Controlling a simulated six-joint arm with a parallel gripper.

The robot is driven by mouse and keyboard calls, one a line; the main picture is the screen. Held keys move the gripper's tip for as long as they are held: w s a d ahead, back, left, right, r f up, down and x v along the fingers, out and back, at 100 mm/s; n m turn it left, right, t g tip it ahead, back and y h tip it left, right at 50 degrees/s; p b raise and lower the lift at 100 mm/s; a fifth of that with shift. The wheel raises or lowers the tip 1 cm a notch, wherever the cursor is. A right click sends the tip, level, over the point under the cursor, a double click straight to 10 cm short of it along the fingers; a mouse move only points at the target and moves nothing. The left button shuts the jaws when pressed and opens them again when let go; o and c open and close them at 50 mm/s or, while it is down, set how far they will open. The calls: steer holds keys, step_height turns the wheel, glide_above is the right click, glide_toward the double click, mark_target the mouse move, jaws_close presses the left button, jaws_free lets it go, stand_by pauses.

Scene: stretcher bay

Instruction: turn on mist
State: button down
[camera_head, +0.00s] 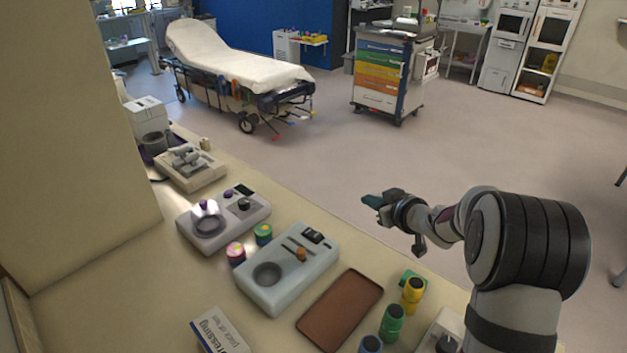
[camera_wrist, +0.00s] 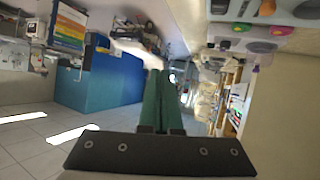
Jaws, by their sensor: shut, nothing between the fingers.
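No label for mist is readable on any device. A pale blue-green box (camera_head: 262,297) on the counter has a round dark well, a slider with an orange knob (camera_head: 301,254) and dark switches (camera_head: 313,236). Left of it stands a grey device (camera_head: 212,243) with a round dish, a purple knob (camera_head: 202,205), a black knob (camera_head: 244,204) and a dark display (camera_head: 245,190). Farther back is a beige device (camera_head: 183,180) with grey cylindrical parts. My gripper (camera_head: 370,201) has green fingers, shut and empty, raised to the right of the devices. The wrist view shows its fingers together (camera_wrist: 160,80).
Two small jars (camera_head: 236,253) stand between the grey and blue-green devices. A brown tray (camera_head: 341,309), yellow bottle (camera_head: 412,293), green bottle (camera_head: 391,322) and printed box (camera_head: 219,331) are near the front. A stretcher (camera_head: 240,72) and drawer cart (camera_head: 381,75) stand beyond open floor.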

steer(key=s+a+f+n+g+y, duration=0.2)
steer(key=a+f+n+y, duration=0.1)
steer(key=a+f+y, duration=0.1)
steer(key=shift+f+n+g+y, duration=0.35)
steer(key=shift+f+y, duration=0.25)
steer(key=shift+f, duration=0.35)
steer(key=shift+s, duration=0.1)
glide_above(324, 244)
steer(key=f, duration=0.2)
steer(key=a+f, duration=0.1)
steer(key=f, duration=0.1)
steer(key=shift+w, duration=0.35)
steer(key=f, duration=0.2)
steer(key=shift+s+d+f, duration=0.25)
steer(key=shift+d+f, duration=0.1)
steer(key=shift+d, duration=0.05)
steer(key=shift+f, duration=0.55)
